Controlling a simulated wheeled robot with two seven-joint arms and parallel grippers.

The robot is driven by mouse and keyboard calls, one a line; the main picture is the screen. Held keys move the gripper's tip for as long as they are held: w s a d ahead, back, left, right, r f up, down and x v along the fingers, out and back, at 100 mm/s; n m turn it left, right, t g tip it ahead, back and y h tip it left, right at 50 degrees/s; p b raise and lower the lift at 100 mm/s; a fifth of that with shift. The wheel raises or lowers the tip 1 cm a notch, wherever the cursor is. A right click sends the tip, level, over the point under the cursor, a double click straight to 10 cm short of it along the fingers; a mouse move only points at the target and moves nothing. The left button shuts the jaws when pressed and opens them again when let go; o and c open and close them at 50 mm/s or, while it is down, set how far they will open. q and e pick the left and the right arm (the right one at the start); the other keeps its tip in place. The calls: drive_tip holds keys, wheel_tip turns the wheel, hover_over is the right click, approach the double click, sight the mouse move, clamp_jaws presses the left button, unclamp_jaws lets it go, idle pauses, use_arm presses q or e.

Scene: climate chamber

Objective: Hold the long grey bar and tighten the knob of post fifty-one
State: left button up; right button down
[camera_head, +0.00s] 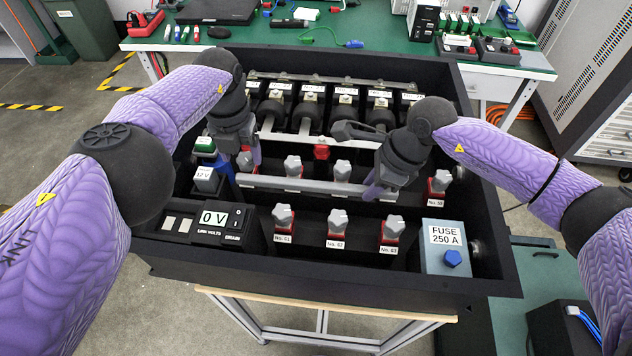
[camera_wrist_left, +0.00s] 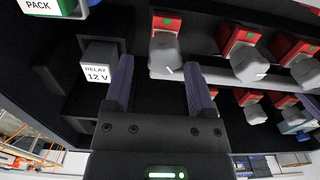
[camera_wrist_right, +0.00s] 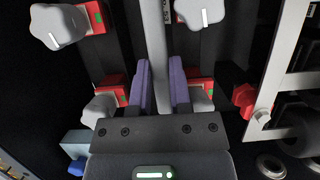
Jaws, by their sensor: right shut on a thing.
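The long grey bar (camera_head: 310,186) runs across the case in front of the back row of grey knobs on red bases. My right gripper (camera_head: 376,188) is shut on the bar; in the right wrist view the bar (camera_wrist_right: 157,50) lies between its fingers. My left gripper (camera_head: 247,163) is open at the leftmost knob (camera_head: 245,161) of that row. In the left wrist view this knob (camera_wrist_left: 165,56) shows between or just beyond the fingertips; contact cannot be told. Its number label is hidden, so I cannot read whether it is post fifty-one.
The relay block (camera_head: 207,179) stands left of the left gripper. Front-row knobs (camera_head: 338,222) with labels seemingly in the sixties stand nearer. A fuse box (camera_head: 446,250) is at the front right. The case's black walls (camera_head: 330,283) surround everything.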

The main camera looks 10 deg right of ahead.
use_arm(q)
drive_tip(key=n, duration=0.5)
drive_tip(key=shift+d+n, duration=0.2)
drive_tip(key=shift+n, duration=0.2)
drive_tip(key=n, duration=0.6)
drive_tip(key=shift+d, duration=0.2)
clamp_jaws()
